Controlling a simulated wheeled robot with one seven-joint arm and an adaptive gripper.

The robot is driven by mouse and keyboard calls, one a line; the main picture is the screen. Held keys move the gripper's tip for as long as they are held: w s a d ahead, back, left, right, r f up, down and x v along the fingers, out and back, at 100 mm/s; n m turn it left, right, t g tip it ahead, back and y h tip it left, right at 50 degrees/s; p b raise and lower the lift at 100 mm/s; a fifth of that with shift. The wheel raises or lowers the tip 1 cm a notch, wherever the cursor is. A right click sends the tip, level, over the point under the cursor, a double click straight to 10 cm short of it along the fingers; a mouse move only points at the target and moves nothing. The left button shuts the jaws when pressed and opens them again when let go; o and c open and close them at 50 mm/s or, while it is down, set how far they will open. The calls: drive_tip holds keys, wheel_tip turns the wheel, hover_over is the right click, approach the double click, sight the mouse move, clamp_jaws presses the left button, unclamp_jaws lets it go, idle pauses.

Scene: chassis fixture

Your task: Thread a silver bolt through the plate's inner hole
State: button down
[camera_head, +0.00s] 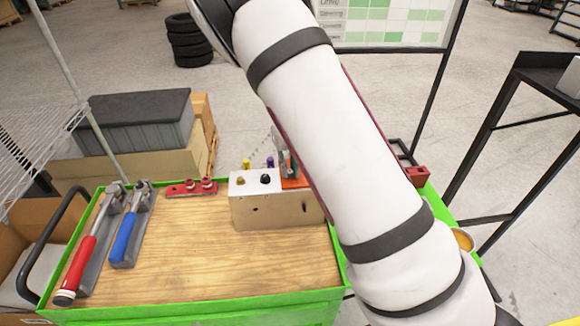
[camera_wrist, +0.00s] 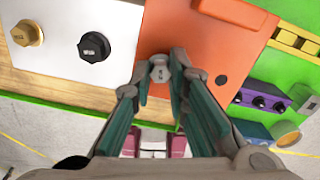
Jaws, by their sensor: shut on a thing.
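In the wrist view, my gripper (camera_wrist: 161,78) has its two teal fingers closed around a silver bolt (camera_wrist: 159,71), whose hex head faces the camera. The bolt is over the front part of the orange plate (camera_wrist: 188,32). Its shank is hidden, so I cannot tell whether it is in a hole. A small dark spot (camera_wrist: 221,79) shows on the plate to the right of the fingers. In the head view, the orange plate (camera_head: 296,184) is mostly hidden behind my arm, and my gripper (camera_head: 288,165) shows only partly above it.
A purple block (camera_wrist: 262,99) lies to the right. Red-handled (camera_head: 78,262) and blue-handled (camera_head: 126,237) tools lie left on the wooden bench top (camera_head: 190,265), which is clear in front.

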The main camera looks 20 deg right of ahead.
drive_tip(key=m, duration=0.4)
drive_tip(key=shift+s+f, duration=0.2)
drive_tip(key=shift+f, duration=0.1)
drive_tip(key=c, duration=1.5)
unclamp_jaws()
drive_tip(key=shift+o, duration=0.2)
drive_tip(key=shift+w, duration=0.1)
drive_tip(key=shift+r, duration=0.2)
drive_tip(key=shift+w+r+p, duration=0.1)
drive_tip(key=shift+r+p, duration=0.25)
drive_tip(key=shift+r, duration=0.9)
